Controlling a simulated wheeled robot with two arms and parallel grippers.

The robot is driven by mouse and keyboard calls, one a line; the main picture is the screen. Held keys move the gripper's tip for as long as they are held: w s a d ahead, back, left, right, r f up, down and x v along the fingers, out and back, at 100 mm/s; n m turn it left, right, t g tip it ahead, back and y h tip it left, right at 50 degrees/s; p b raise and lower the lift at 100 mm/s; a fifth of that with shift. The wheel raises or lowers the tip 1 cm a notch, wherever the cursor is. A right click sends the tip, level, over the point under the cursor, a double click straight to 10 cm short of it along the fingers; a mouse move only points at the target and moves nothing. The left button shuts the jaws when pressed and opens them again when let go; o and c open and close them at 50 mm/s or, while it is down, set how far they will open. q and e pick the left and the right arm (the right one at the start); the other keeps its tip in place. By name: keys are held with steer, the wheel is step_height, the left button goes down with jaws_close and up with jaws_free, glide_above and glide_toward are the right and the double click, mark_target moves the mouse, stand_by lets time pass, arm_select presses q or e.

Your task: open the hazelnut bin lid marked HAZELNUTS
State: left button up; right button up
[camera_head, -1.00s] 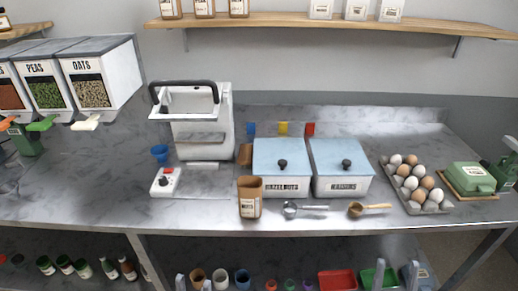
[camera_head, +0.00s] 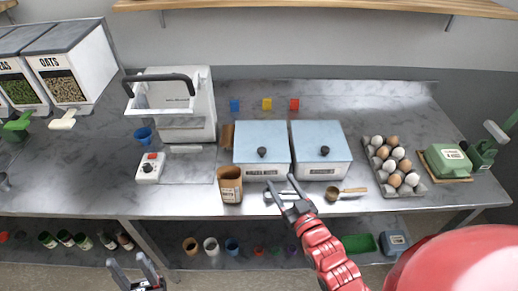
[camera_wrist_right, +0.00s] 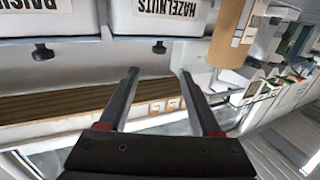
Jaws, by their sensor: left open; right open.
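The hazelnut bin (camera_head: 262,172) is a white box with a closed pale blue lid (camera_head: 262,136) and a dark round knob (camera_head: 263,152). It stands left of a matching bin. The right wrist view shows its HAZELNUTS label (camera_wrist_right: 166,6) upside down, and its knob (camera_wrist_right: 159,47) lies beyond and between my fingers. My right gripper (camera_head: 281,181) is open and empty, in front of the hazelnut bin and apart from the knob; its fingers also show in the right wrist view (camera_wrist_right: 158,72). My left gripper (camera_head: 127,261) is open and empty at the bottom left, away from the bins.
The raisin bin (camera_head: 321,172) stands close on the right. A brown bag (camera_head: 230,186) stands at the hazelnut bin's front left. A metal scoop (camera_head: 286,196) and a wooden-handled scoop (camera_head: 345,191) lie in front. An egg tray (camera_head: 416,188) is at right, a white machine (camera_head: 197,100) at left.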

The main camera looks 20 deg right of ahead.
mark_target(264, 154)
steer(key=w+p, duration=0.1)
steer(key=w, duration=0.3)
steer(key=w+a+p, duration=0.1)
steer(key=w, duration=0.4)
steer(key=w+p, duration=0.2)
steer(key=w, duration=0.3)
steer(key=shift+w+a+r, duration=0.1)
steer(key=shift+w+a, duration=0.05)
steer(key=shift+a, duration=0.1)
jaws_close()
stand_by(0.8)
